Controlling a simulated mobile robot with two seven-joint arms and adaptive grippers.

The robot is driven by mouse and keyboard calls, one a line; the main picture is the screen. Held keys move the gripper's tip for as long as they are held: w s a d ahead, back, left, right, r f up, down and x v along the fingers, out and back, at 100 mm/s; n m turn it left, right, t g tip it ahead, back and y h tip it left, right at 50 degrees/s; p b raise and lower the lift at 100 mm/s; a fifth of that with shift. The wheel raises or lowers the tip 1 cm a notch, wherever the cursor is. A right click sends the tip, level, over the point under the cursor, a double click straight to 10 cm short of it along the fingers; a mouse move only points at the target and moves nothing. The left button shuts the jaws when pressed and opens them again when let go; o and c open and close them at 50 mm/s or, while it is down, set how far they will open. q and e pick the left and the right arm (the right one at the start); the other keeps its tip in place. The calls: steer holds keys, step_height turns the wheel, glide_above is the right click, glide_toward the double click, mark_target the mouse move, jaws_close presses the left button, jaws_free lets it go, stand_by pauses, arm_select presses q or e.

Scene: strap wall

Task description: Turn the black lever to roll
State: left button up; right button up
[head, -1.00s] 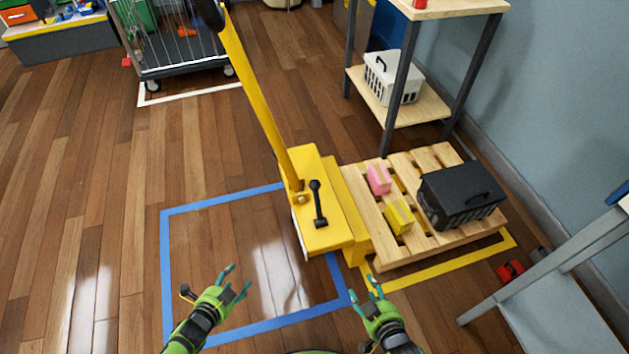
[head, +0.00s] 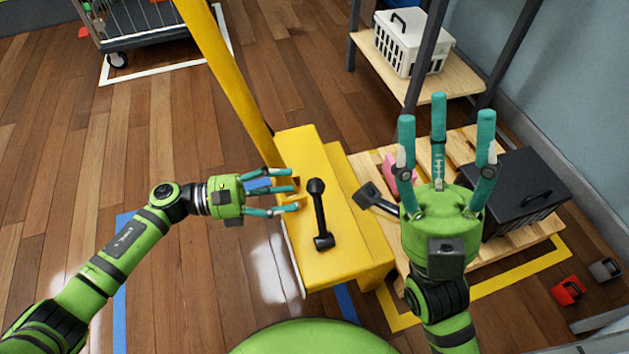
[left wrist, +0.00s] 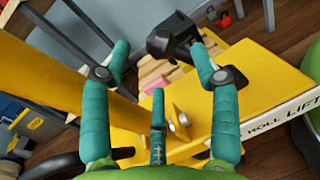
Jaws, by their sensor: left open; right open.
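The black lever (head: 319,215) stands on top of the yellow housing (head: 350,262) of the pallet truck. Its knob end points away from me in the head view. The housing's white label (left wrist: 285,115) reads ROLL and LIFT in the left wrist view. My left gripper (head: 292,190) is open and empty, its fingers at the housing's left edge, just left of the lever and apart from it. Its spread fingers also show in the left wrist view (left wrist: 158,60). My right gripper (head: 445,125) is open and empty above the pallet, right of the lever.
The yellow handle bar (head: 225,80) rises from the housing. A wooden pallet (head: 515,247) to the right bears a pink block (head: 388,168) and a black crate (head: 530,185). A shelf (head: 455,78) with a white basket (head: 408,45) stands behind.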

mark_target(315, 186)
arm_select(q)
steer(key=d, duration=0.6)
steer(key=shift+w+d, duration=0.2)
steer(key=shift+w, duration=0.2)
steer(key=shift+r, duration=0.15)
jaws_close()
